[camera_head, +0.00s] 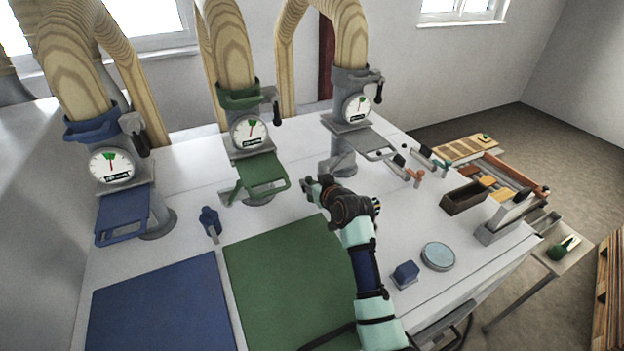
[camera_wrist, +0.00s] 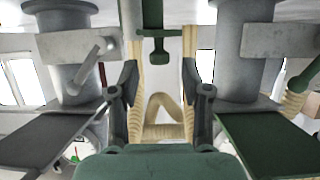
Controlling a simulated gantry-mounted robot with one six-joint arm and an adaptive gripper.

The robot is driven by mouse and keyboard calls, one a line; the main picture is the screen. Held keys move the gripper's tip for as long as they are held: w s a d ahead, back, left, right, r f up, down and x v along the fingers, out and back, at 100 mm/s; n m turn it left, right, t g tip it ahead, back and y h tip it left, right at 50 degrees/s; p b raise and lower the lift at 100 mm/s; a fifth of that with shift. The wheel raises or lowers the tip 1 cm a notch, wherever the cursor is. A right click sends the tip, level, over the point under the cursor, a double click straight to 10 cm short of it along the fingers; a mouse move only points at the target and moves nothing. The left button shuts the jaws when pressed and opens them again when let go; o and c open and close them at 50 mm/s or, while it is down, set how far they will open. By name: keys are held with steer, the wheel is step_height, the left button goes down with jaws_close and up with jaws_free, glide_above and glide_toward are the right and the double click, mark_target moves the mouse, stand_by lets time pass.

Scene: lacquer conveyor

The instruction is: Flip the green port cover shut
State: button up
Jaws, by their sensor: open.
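The green port cover (camera_head: 262,172) sticks out flat below the gauge of the middle port, hinged open, with a loop handle at its front edge. In the wrist view the dark green cover (camera_wrist: 268,143) shows at the right. My gripper (camera_head: 312,186) is just right of the cover's handle and apart from it, between the green and grey ports. In the wrist view my gripper's two fingers (camera_wrist: 163,95) are spread with nothing between them. The middle port's green collar (camera_head: 240,97) has a dark lever at its right side.
The blue cover (camera_head: 123,213) is at the left and the grey cover (camera_head: 362,140) at the right, both hinged out. A blue upright piece (camera_head: 210,222) stands near the blue mat (camera_head: 160,305) and green mat (camera_head: 290,285). Trays and tools fill the right end.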

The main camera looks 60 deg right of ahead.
steer(key=shift+x, duration=0.9)
jaws_close()
